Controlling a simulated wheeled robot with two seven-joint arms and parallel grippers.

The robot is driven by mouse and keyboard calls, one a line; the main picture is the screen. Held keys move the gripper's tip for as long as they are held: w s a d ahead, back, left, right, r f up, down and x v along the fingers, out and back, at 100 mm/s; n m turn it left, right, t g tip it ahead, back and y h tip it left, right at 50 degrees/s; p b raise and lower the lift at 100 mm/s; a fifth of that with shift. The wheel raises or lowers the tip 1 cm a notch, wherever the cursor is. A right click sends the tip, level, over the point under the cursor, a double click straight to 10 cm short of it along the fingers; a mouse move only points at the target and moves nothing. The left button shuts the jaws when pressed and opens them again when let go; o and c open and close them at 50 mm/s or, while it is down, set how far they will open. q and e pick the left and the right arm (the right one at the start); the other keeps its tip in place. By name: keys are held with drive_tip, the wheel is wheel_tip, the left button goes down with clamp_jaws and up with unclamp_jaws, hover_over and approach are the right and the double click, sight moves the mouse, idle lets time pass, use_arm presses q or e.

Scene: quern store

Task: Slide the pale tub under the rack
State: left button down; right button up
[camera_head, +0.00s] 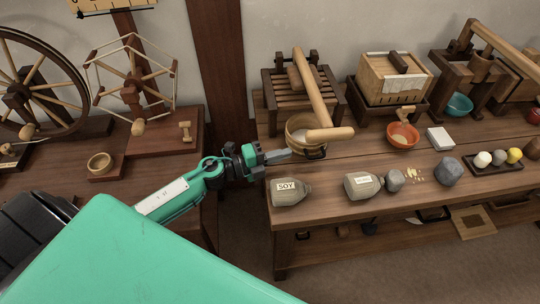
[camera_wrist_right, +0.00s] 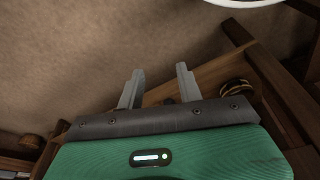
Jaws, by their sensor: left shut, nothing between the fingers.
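The pale tub (camera_head: 292,135) is a round wooden tub with whitish contents, upright on the bench in the head view. It stands just in front of the slatted wooden rack (camera_head: 286,92). A long wooden lever with a crossbar handle overhangs the tub and hides part of it. My left gripper (camera_head: 288,154) is shut and empty, with its fingertips at the tub's near left side; I cannot tell whether they touch. My right gripper (camera_wrist_right: 158,82) shows only in the right wrist view, with its fingers apart and nothing between them.
On the bench, a jar labelled SOY (camera_head: 291,193) and a second jar (camera_head: 362,186) lie near the front edge. An orange bowl (camera_head: 403,135), a white block (camera_head: 440,138) and grey stones (camera_head: 449,171) stand further right. A spoked wheel stand (camera_head: 135,80) is on the left table.

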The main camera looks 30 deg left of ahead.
sight(290, 127)
use_arm(q)
drive_tip(key=shift+x, duration=2.25)
use_arm(e)
drive_tip(key=shift+s+f, duration=0.2)
drive_tip(key=shift+f, duration=0.45)
use_arm(q)
drive_tip(key=shift+w, duration=0.1)
